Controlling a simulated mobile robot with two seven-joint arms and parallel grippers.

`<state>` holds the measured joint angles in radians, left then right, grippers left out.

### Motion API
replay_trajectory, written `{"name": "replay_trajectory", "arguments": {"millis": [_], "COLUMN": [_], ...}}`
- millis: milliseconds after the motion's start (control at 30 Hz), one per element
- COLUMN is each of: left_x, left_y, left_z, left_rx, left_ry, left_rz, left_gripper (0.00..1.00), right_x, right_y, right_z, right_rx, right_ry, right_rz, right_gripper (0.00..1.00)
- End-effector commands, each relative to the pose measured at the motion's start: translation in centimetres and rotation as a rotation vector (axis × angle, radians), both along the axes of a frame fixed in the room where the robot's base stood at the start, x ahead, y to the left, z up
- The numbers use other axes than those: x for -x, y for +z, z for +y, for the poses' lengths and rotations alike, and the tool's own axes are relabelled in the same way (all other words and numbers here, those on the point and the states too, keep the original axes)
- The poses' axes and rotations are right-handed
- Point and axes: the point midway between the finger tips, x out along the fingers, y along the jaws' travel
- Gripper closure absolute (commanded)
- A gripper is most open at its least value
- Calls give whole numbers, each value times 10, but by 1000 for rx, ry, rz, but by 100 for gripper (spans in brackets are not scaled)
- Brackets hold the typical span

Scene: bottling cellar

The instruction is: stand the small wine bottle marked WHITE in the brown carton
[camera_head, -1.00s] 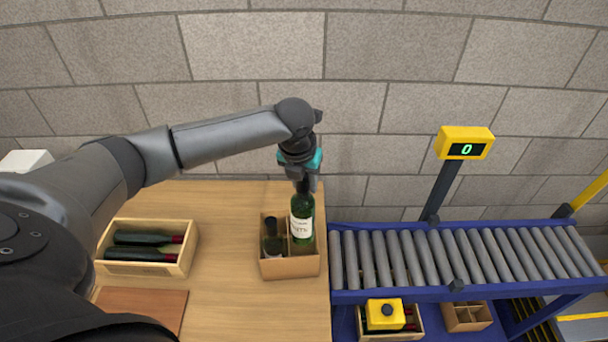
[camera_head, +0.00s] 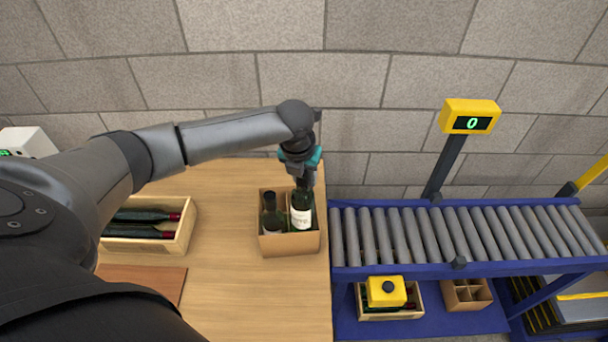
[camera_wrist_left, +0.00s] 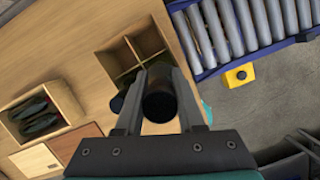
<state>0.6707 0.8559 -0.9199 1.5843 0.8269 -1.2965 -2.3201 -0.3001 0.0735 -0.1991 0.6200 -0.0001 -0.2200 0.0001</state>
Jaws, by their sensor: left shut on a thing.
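My left gripper (camera_head: 304,182) is shut on the neck of a green wine bottle (camera_head: 301,218) with a white label, whose print is too small to read surely. The bottle is upright in the right part of the brown carton (camera_head: 290,245). Its lower end is hidden behind the carton's front wall, so I cannot tell whether it touches the floor. A darker bottle (camera_head: 271,220) stands in the carton to its left. In the left wrist view the gripper (camera_wrist_left: 158,80) hides the held bottle's compartment; other carton compartments (camera_wrist_left: 131,58) show empty. My right gripper is not in view.
A wooden crate (camera_head: 186,232) with dark bottles lying in it is at the table's left. A roller conveyor (camera_head: 460,238) with a yellow display (camera_head: 470,116) stands right of the table. Below it are a crate with a yellow object (camera_head: 386,291) and a divided box (camera_head: 466,294).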

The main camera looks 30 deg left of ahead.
Motion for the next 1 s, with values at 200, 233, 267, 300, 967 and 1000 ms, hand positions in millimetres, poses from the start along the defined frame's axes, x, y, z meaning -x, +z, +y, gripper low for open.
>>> {"name": "replay_trajectory", "arguments": {"millis": [200,233,267,300,967,1000], "left_x": [-2,-2,-2,-2,-1,-1], "left_y": [-15,-17,-19,-21,-66,-68], "left_z": [0,0,0,0,0,0], "left_rx": [1,1,1,1,1,1], "left_ry": [0,0,0,0,0,0], "left_rz": [-6,-6,-6,-6,-4,-3], "left_gripper": [100,100,100,100,100,100], "right_x": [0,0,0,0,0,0], "right_y": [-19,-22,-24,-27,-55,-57], "right_z": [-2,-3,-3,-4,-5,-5], "right_rx": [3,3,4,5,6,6], "right_ry": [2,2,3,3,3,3], "right_rz": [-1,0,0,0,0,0], "right_gripper": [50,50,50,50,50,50]}}
